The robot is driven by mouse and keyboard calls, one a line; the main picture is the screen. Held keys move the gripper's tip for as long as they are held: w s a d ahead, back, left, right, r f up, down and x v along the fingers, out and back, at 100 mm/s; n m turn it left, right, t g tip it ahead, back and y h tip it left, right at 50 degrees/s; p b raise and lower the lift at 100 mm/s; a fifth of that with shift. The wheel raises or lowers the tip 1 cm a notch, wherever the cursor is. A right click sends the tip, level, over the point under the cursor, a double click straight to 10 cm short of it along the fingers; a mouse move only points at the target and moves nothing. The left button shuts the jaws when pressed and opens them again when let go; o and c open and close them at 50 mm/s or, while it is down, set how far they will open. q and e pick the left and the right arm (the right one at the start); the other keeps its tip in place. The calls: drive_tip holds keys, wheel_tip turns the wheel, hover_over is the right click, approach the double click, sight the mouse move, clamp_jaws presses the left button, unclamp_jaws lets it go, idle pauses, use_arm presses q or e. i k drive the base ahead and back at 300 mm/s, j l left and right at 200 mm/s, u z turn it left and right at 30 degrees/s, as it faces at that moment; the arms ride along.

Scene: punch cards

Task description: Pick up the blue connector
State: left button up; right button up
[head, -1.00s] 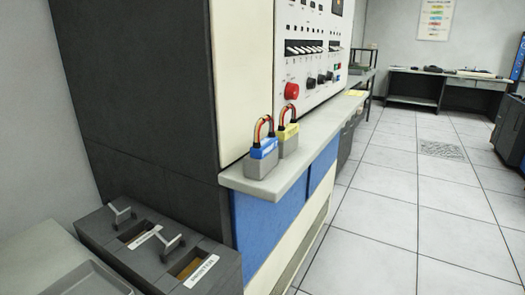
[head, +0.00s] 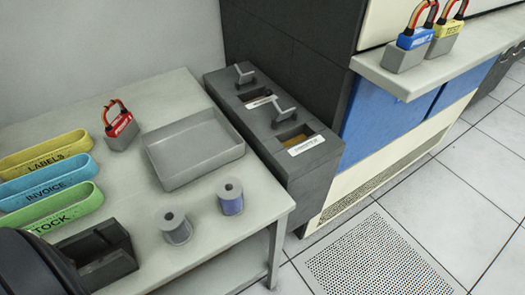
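The blue connector (head: 409,52) is a grey block with a blue top and a looped bundle of coloured wires. It stands upright on the grey ledge (head: 448,66) of the cabinet at the upper right in the head view. A similar yellow-topped connector (head: 443,42) stands just to its right. A red-topped connector (head: 121,131) with the same wires sits on the table at the left.
A dark grey card unit (head: 313,160) stands between table and cabinet. Tiled floor is open at right.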

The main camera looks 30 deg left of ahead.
sight(411, 47)
drive_tip(key=i+l+u, duration=0.2)
drive_tip(key=l+u, duration=0.2)
drive_tip(key=i+l+u, duration=0.15)
drive_tip(key=l+u, duration=0.2)
